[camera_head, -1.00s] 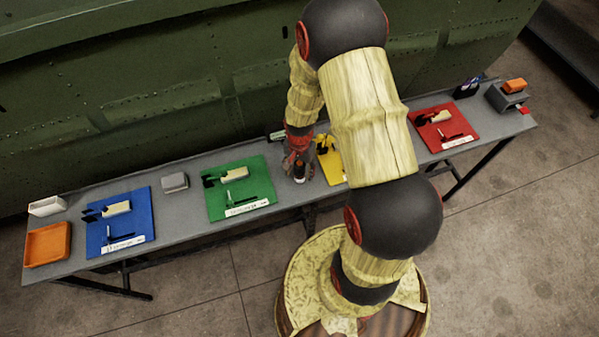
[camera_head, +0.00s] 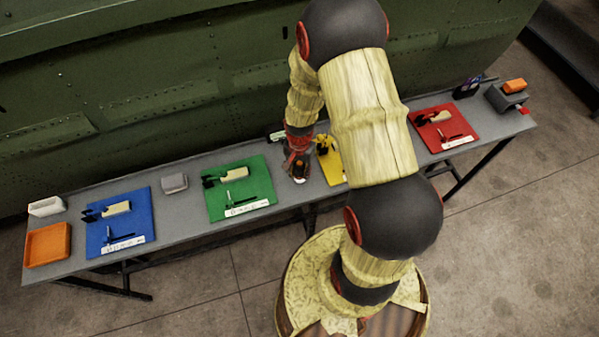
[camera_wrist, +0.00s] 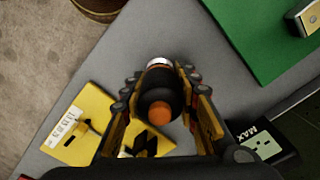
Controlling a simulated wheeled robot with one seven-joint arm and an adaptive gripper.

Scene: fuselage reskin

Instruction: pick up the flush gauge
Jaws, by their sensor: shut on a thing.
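A dark cylinder with an orange cap and a silver ring at its far end, which I take as the flush gauge (camera_wrist: 158,80), stands between my fingers in the wrist view. My gripper (camera_wrist: 160,84) is shut on it, with a finger on each side. In the head view my gripper (camera_head: 298,165) is low over the grey table between the green and yellow mats. The gauge (camera_head: 300,171) shows there only as a small dark and orange shape, partly hidden by the fingers. I cannot tell whether it touches the table.
The green mat (camera_head: 216,205) lies left of my gripper and the yellow mat (camera_head: 334,172) right, partly behind my arm. A dark device marked MAX (camera_wrist: 262,142) lies close by at the back. Blue (camera_head: 135,208) and red (camera_head: 427,122) mats lie farther along. The green fuselage (camera_head: 150,110) rises behind the table.

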